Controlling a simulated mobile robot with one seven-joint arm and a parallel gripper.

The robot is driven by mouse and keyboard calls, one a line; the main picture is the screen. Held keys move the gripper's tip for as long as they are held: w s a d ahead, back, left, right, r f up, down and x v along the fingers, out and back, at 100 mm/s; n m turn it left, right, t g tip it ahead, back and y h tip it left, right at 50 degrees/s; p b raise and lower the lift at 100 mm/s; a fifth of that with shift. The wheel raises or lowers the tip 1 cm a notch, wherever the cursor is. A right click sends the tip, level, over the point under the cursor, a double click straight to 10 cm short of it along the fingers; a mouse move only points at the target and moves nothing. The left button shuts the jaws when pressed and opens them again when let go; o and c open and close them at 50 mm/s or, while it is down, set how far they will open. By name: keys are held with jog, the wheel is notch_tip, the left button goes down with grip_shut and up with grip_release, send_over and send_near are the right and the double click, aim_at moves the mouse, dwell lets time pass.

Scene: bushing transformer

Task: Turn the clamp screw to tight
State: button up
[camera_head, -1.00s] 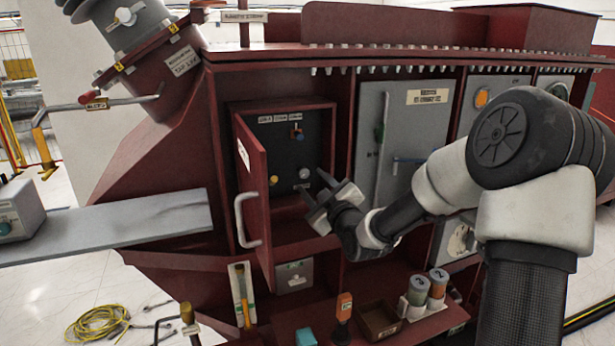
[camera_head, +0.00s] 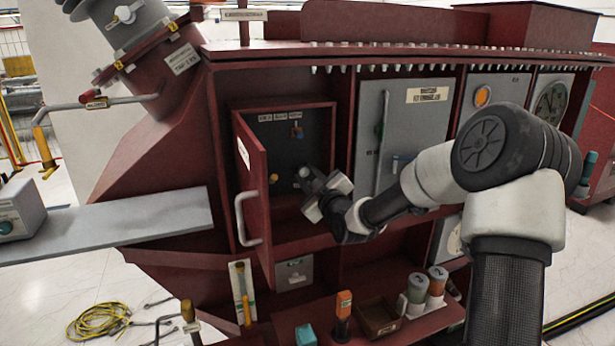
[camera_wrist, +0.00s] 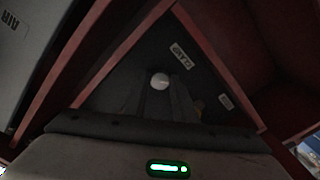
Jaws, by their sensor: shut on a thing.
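A pale round knob (camera_head: 305,172), which I take for the clamp screw, sits on the dark back panel (camera_head: 270,150) of the open red cabinet. In the wrist view the knob (camera_wrist: 160,81) shows between the two dark fingers. My gripper (camera_head: 309,181) reaches into the cabinet from the right and is shut on this knob. In the head view the fingers partly hide it. How far the screw is turned cannot be told.
The red cabinet door (camera_head: 254,190) stands open on the left. A blue-tipped switch (camera_head: 297,132) is above the knob. A grey panel with a handle (camera_head: 383,140) is to the right. A shelf below holds two cans (camera_head: 427,287) and a brown bin (camera_head: 380,318).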

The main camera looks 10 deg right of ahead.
jog(key=shift+f+m+b, duration=0.1)
jog(key=shift+m+b, duration=0.2)
jog(key=m+b, duration=0.2)
jog(key=shift+m, duration=0.3)
jog(key=m+b, duration=0.1)
jog(key=m, duration=0.1)
jog(key=shift+m+b, duration=0.3)
jog(key=shift+m, duration=0.1)
jog(key=m+b, duration=0.1)
jog(key=m, duration=0.2)
jog(key=shift+m, duration=0.3)
jog(key=m, duration=0.3)
jog(key=shift+m, duration=0.4)
jog(key=m, duration=0.5)
jog(key=shift+a, duration=0.1)
jog(key=m+p, duration=0.1)
jog(key=m, duration=0.4)
jog(key=shift+m, duration=0.4)
